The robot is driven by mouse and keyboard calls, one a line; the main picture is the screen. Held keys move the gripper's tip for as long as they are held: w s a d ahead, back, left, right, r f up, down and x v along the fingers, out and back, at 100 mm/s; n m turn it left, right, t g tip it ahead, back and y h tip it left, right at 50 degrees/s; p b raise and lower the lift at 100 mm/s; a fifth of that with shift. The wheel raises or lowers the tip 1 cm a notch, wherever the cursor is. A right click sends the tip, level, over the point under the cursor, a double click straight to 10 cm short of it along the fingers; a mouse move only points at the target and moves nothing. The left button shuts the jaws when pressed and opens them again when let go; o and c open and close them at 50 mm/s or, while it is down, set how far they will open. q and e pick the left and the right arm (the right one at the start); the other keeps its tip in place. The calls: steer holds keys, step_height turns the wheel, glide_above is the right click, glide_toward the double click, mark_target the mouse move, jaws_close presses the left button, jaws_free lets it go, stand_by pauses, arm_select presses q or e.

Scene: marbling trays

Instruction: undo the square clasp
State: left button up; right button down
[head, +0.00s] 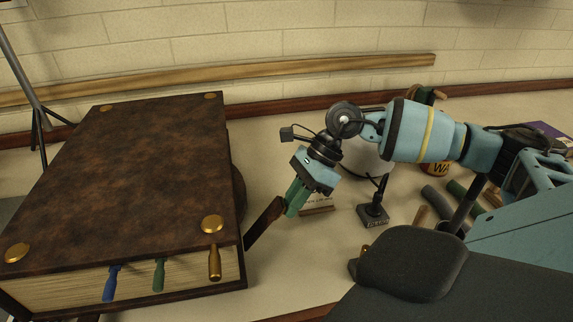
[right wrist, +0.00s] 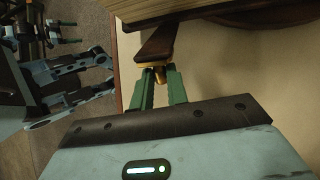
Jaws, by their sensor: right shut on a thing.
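A large book (head: 140,170) with a mottled brown cover lies at the left in the head view. A dark brown strap-like piece (head: 264,222) slants up from beside its near right corner to my right gripper (head: 286,209). In the right wrist view this dark strap (right wrist: 156,44) runs from the book's page edge (right wrist: 170,12) toward my fingers. My green right fingers (right wrist: 160,84) are shut on its end, where a small brass-coloured part (right wrist: 158,73) shows. I cannot tell whether the clasp end is square, or whether it is still fastened.
Blue (head: 111,283), green (head: 159,274) and brass (head: 214,262) tags hang over the page edge. A small black stand (head: 373,214), a small sign (head: 318,204) and rod-like tools (head: 440,203) lie to the right. A wooden rail runs along the wall behind.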

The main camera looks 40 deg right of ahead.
stand_by(0.3)
steer(key=c, duration=1.4)
jaws_free()
steer(key=shift+o, duration=0.2)
steer(key=v, duration=0.8)
steer(key=shift+b, duration=0.3)
